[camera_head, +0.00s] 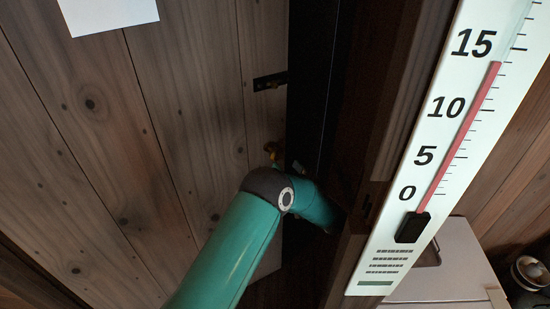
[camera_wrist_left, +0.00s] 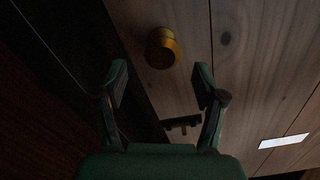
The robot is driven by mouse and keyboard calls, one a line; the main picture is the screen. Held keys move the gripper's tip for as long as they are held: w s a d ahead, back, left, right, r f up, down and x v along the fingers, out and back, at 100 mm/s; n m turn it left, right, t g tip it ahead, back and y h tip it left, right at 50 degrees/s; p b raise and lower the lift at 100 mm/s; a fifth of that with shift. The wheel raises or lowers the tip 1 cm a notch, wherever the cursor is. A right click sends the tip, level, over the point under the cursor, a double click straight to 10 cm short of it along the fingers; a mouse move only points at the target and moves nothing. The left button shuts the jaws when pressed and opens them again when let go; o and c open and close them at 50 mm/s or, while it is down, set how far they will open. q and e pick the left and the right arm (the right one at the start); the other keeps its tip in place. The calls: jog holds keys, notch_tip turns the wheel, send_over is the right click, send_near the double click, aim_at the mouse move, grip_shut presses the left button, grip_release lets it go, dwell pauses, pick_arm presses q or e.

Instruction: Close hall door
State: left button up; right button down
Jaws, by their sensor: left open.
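The hall door (camera_head: 110,150) is a panel of wooden planks filling the left of the head view. A dark gap runs along its right edge, so it appears ajar. In the left wrist view the knob (camera_wrist_left: 161,48) lies just beyond and between the fingertips. My left gripper (camera_wrist_left: 161,78) is open and empty, with the fingers apart and the knob outside them. In the head view its jaws are mostly hidden behind my teal arm in the dark gap. My right gripper is not in view.
A dark latch plate (camera_head: 270,81) sits on the door above the knob. A white paper (camera_head: 108,14) is on the door at the top. A dark post with a large thermometer board (camera_head: 440,150) stands right of the gap. A pale cabinet (camera_head: 445,265) is at lower right.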

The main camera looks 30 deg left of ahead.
aim_at(278, 158)
pick_arm(q)
jog(key=p+x, duration=0.2)
jog(key=x, duration=0.5)
jog(key=shift+s+a+r, duration=0.1)
jog(key=shift+a, duration=0.05)
grip_shut()
